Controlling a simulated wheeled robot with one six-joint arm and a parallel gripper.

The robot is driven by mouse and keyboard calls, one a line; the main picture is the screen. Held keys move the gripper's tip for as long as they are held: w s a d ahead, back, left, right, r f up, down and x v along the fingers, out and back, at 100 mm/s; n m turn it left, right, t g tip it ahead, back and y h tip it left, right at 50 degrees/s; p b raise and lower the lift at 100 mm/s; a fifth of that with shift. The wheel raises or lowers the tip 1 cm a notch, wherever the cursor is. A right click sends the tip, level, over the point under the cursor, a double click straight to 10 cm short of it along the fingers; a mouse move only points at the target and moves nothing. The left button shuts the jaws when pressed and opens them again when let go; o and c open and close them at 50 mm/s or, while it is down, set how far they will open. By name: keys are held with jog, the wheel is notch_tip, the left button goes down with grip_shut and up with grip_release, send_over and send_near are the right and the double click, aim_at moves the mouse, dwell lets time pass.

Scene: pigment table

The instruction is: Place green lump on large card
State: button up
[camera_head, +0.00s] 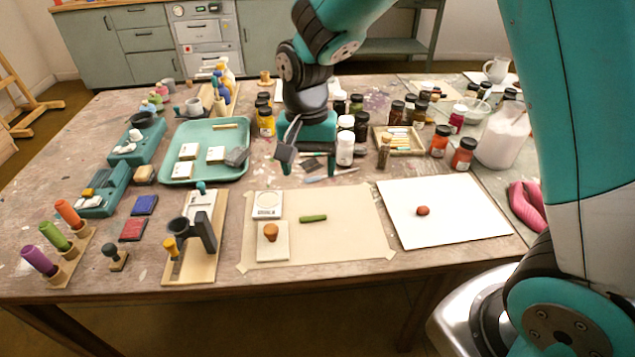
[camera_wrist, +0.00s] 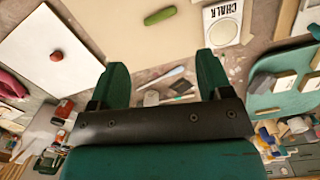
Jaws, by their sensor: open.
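The green lump (camera_head: 313,218), a short stick shape, lies on the beige paper (camera_head: 345,240) taped to the table. It also shows in the wrist view (camera_wrist: 160,15) at the top edge. The large card (camera_head: 465,222) is the white sheet to the right, with a red lump (camera_head: 423,211) on it. It also shows at the left of the wrist view (camera_wrist: 50,75). My gripper (camera_head: 305,152) is over the table behind the beige paper, apart from the green lump. In the wrist view its two fingers (camera_wrist: 161,60) are spread with nothing between them.
A small card (camera_head: 265,253) with an orange-brown lump and a chalk-labelled card (camera_head: 268,197) lie on the paper's left side. A clamp stand (camera_head: 205,245) is left of it. Paint jars (camera_head: 345,148) crowd near my gripper. A teal tray (camera_head: 205,135) stands back left.

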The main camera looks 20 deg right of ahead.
jog(key=s+a+r+n+y, duration=0.2)
jog(key=s+r+n, duration=0.3)
jog(key=s, duration=0.5)
jog(key=s+a+r+n+y, duration=0.1)
jog(key=s+r+n+y, duration=0.1)
jog(key=s+r+n, duration=0.4)
jog(key=s+n, duration=0.2)
jog(key=s, duration=0.3)
jog(key=shift+a+t, duration=0.4)
jog(key=shift+r, duration=0.1)
notch_tip(320, 180, up, 6)
jog(key=p, duration=0.6)
jog(key=shift+w, duration=0.1)
